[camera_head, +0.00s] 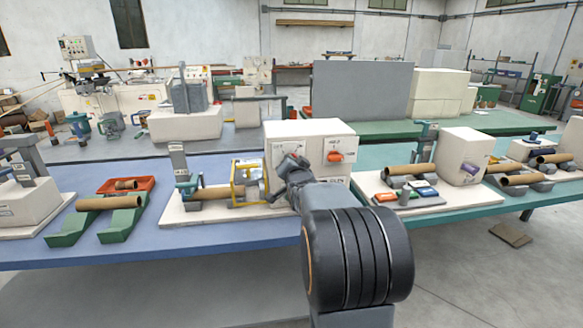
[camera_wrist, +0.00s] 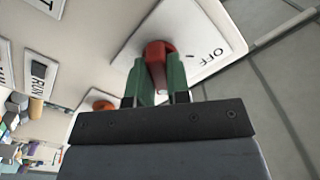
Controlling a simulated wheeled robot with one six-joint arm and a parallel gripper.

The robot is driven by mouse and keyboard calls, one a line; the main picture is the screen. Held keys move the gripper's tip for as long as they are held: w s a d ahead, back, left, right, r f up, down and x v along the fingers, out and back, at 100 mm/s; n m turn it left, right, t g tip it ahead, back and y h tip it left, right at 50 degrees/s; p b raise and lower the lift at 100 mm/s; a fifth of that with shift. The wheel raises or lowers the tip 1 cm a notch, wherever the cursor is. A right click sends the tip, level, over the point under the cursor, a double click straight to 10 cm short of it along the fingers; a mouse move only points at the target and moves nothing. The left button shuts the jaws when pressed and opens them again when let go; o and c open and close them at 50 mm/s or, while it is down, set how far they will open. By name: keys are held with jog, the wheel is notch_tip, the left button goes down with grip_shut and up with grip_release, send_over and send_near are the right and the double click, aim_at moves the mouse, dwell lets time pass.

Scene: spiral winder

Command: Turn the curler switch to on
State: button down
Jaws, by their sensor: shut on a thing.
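The red switch knob (camera_wrist: 158,52) sits on a white plate (camera_wrist: 196,28) marked OFF in the wrist view. The OFF lettering is to the right of the knob. My gripper (camera_wrist: 157,78) has its two green fingers on either side of the knob and is shut on it. In the head view my gripper (camera_head: 288,163) is against the left part of the front of the cream machine box (camera_head: 310,132). The other end of the plate's lettering is hidden in the wrist view.
An orange knob (camera_head: 334,157) on another plate is to the right of my gripper; it also shows in the wrist view (camera_wrist: 103,105). A yellow frame (camera_head: 240,182) and a cardboard tube (camera_head: 212,192) are to the left. Another cream machine (camera_head: 465,152) stands right.

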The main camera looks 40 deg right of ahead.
jog(key=shift+m, duration=0.4)
jog(key=c, duration=1.1)
grip_release()
jog(key=shift+s, duration=0.1)
jog(key=v, duration=1.3)
jog(key=shift+s+a, duration=0.2)
jog(key=shift+s, duration=0.1)
